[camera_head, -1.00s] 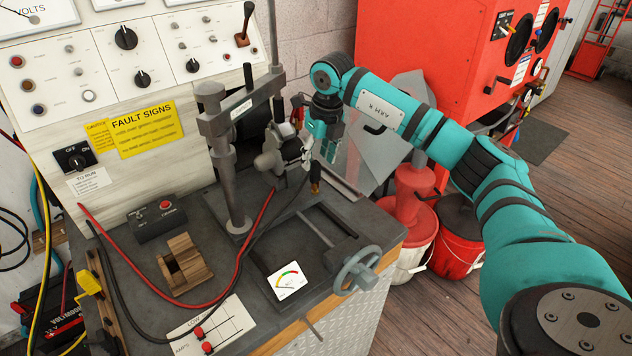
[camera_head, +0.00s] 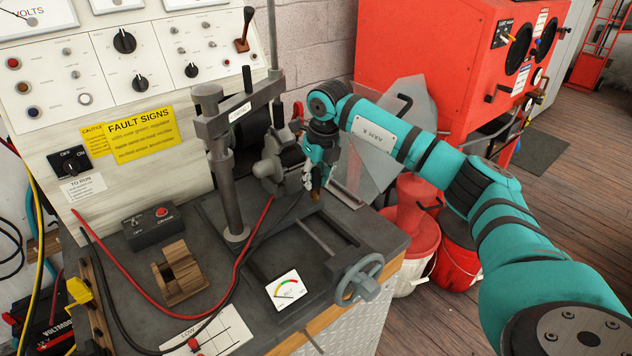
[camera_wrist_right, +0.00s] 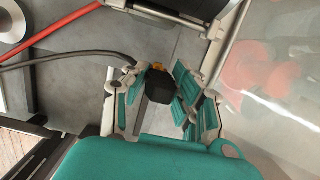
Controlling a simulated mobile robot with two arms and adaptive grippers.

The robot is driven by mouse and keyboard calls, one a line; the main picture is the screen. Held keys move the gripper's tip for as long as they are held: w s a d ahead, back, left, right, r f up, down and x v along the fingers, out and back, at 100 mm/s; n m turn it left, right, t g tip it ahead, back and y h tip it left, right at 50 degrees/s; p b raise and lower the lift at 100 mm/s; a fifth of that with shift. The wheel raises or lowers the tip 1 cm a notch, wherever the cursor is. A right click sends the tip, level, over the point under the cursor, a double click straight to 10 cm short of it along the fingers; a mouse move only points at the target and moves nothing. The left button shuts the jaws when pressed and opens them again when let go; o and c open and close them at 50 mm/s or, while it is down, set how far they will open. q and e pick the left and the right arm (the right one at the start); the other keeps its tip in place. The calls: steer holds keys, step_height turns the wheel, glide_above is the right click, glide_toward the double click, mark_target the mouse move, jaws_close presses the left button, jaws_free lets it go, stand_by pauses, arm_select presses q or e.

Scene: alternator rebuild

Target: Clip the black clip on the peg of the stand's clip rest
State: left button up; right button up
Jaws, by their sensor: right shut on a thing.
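My right gripper (camera_head: 314,188) points down over the back right of the bench, beside the grey machine body. It is shut on the black clip (camera_wrist_right: 158,88), which shows between the fingers in the right wrist view with a small orange-brown part at its far end. In the head view only a small brownish tip (camera_head: 315,197) shows below the fingers. A black lead (camera_wrist_right: 75,56) runs left from the clip. The grey stand (camera_head: 228,185) rises left of the gripper. I cannot make out the clip rest's peg. My left gripper is not in view.
A red lead (camera_head: 240,262) and the black lead loop across the bench. A wooden cradle (camera_head: 182,280), a meter (camera_head: 285,290) and a handwheel (camera_head: 358,280) stand in front. Red buckets (camera_head: 457,262) are on the floor to the right.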

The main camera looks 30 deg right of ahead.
mark_target(314, 167)
step_height(314, 167, up, 4)
steer(key=p, duration=0.3)
stand_by(0.3)
steer(key=shift+f, duration=0.1)
stand_by(1.1)
